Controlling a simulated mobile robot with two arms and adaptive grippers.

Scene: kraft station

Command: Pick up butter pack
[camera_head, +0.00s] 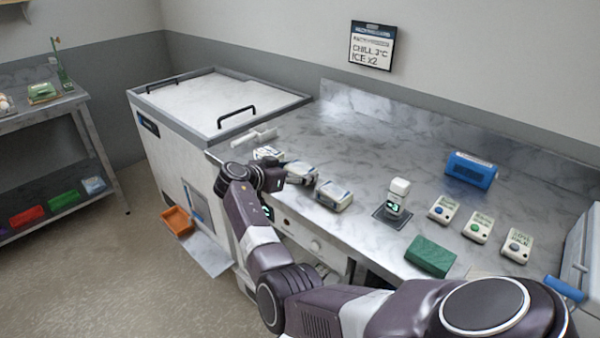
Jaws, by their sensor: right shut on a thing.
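Several pale wrapped packs that look like butter packs stand near the front edge of the marble-look counter. The middle butter pack (301,172) is right at the fingers of my right gripper (281,176), which is shut on it. The fingers are small and partly hidden by the wrist, and I cannot tell whether the pack is lifted. Another pack (334,195) sits just to the right, apart from the gripper. A further pack (267,153) lies behind and to the left, partly hidden by my wrist. My left gripper is not in view.
A chest freezer (215,100) stands left of the counter (375,140). On the counter are a small scale-like device (397,198), a green block (430,256), a blue box (470,171) and white button boxes (477,228). The counter's back middle is clear.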

